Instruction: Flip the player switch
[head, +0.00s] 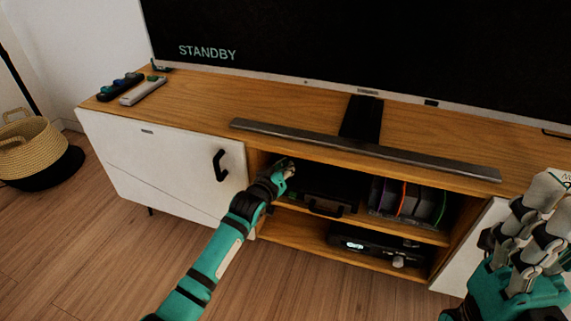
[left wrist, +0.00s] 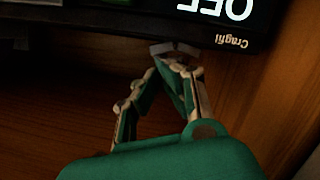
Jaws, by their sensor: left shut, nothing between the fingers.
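The player (head: 336,188) is a black box on the upper open shelf, partly hidden by my left gripper. In the left wrist view its front (left wrist: 110,22) appears upside down, with a lit display reading OFF and the label Cragfil. A small grey piece, likely the switch (left wrist: 172,48), sits at its edge. My left gripper (head: 287,168) is shut and empty, its fingertips (left wrist: 181,66) at or just in front of that piece; contact is unclear. My right gripper (head: 522,205) is raised at the right, clear of the cabinet; its jaw opening is hard to judge.
Cases (head: 408,200) stand right of the player. Another black device (head: 375,245) is on the lower shelf. A soundbar (head: 360,148) lies on the cabinet top (head: 215,100) below a TV (head: 360,40) reading STANDBY. A black handle (head: 220,165) protrudes left of the opening.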

